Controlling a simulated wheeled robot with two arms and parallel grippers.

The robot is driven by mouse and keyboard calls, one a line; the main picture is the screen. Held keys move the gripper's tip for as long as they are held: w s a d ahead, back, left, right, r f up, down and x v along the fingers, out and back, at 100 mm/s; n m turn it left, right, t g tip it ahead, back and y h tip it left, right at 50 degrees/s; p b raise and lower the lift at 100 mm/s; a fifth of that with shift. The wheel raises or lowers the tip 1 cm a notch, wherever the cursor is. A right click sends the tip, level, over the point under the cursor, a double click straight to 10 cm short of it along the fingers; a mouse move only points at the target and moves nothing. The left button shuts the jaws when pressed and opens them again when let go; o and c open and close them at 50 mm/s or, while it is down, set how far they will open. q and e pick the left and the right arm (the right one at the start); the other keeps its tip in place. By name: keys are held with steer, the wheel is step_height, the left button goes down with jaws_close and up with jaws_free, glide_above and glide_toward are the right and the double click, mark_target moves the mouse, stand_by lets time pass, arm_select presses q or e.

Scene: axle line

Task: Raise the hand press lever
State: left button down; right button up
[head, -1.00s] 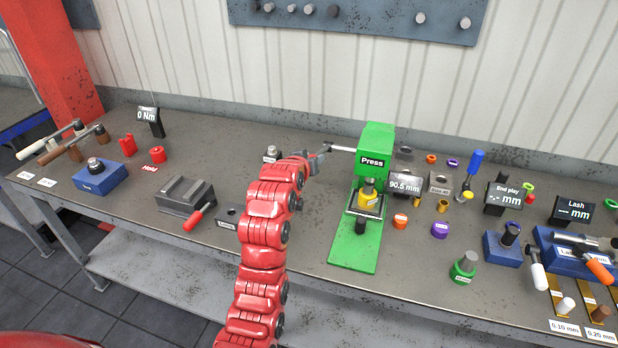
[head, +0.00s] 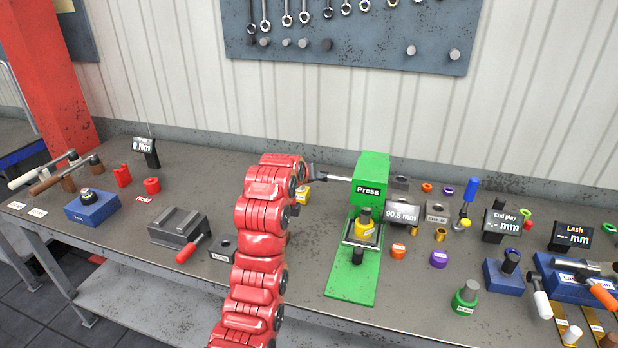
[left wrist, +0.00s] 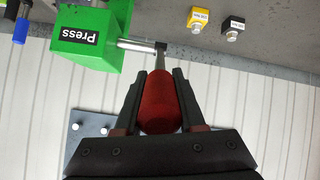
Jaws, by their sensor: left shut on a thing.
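The green hand press (head: 371,168) stands on the bench, its base plate (head: 352,277) reaching toward the front edge. Its metal lever (head: 338,178) sticks out to the left, close to level. A yellow piece (head: 364,222) sits in the press. My left gripper (head: 308,172) is at the lever's outer end. In the left wrist view my left gripper (left wrist: 160,85) is shut on the lever's red grip (left wrist: 160,104), one finger on each side. The press head (left wrist: 92,36) also shows there. My right gripper is in neither current view.
A display reading 90.6 mm (head: 401,214) stands right of the press. A grey fixture with a red handle (head: 180,226) and a blue block (head: 92,206) lie left of my arm. A tool board (head: 350,35) hangs on the wall behind.

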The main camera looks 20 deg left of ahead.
arm_select(q)
steer(key=c, duration=0.8)
jaws_free()
steer(key=shift+a+r, duration=0.1)
steer(key=shift+r, duration=0.3)
steer(key=o, duration=0.3)
steer(key=shift+w+f, duration=0.15)
steer(key=shift+f, duration=0.05)
steer(key=shift+s+r+b, duration=0.2)
steer(key=shift+s+b, duration=0.2)
steer(key=shift+s, duration=0.15)
steer(key=b+v, duration=0.1)
steer(key=v, duration=0.4)
steer(key=shift+s+r, duration=0.1)
steer(key=shift+r, duration=0.15)
steer(key=p+v, duration=1)
steer(key=p, duration=0.5)
steer(key=shift+s+r+p, duration=0.15)
steer(key=shift+s+p, duration=0.15)
steer(key=shift+s, duration=0.05)
